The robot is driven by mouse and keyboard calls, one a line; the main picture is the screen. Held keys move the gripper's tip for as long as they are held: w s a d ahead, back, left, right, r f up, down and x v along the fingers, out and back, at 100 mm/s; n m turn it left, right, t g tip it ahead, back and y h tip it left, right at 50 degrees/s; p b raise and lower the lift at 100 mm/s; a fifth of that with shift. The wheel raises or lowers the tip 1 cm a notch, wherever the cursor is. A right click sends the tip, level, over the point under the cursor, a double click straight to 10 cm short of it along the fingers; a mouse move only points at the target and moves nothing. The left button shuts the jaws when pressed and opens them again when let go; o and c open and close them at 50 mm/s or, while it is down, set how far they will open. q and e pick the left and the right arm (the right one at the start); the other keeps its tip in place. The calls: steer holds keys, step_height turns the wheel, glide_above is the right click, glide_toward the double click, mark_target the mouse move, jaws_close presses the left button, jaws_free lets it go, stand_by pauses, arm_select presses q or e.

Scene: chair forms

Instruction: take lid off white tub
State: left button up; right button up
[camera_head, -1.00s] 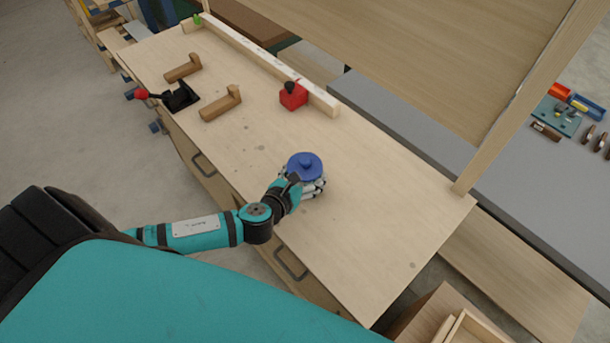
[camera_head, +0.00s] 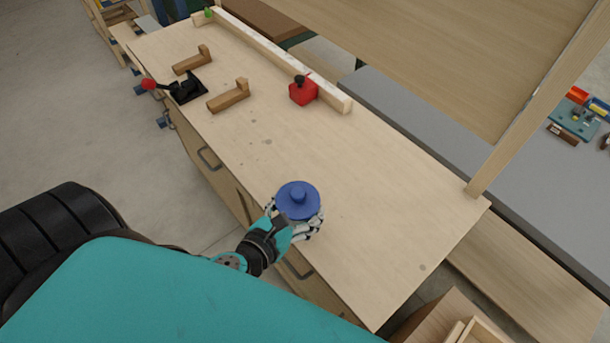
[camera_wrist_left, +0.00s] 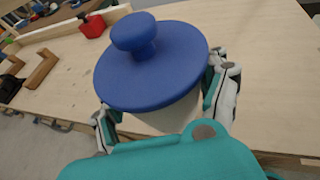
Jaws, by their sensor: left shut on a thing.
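The white tub (camera_wrist_left: 176,116) shows in the left wrist view as a pale body under its blue lid (camera_wrist_left: 150,72). The round lid has a knob on top and sits on the tub. In the head view the lid (camera_head: 298,201) hides most of the tub. My left gripper (camera_head: 296,229) is shut on the tub, its fingers on either side of the body, below the lid's rim. The tub is over the near part of the workbench (camera_head: 380,225). It looks raised, but its underside is hidden. My right gripper is not in view.
A red block-like object (camera_head: 303,92) stands near the bench's back rail (camera_head: 280,55). Two wooden L-shaped pieces (camera_head: 229,96) and a black clamp with a red knob (camera_head: 184,89) lie farther left. The bench right of the tub is clear.

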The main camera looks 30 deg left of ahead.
arm_select(q)
steer(key=shift+s+d+r, duration=0.1)
steer(key=shift+s+d, duration=0.1)
steer(key=shift+s, duration=0.4)
steer(key=shift+s+d+r, duration=0.1)
steer(key=shift+s+d, duration=0.05)
steer(key=shift+s, duration=0.4)
steer(key=shift+f, duration=0.1)
steer(key=o, duration=0.6)
steer(key=c, duration=1.1)
steer(key=shift+c, duration=0.2)
steer(key=shift+w, duration=0.1)
steer(key=w+r, duration=1.1)
steer(key=w, duration=0.1)
steer(key=shift+d+r, duration=0.2)
steer(key=shift+r, duration=0.05)
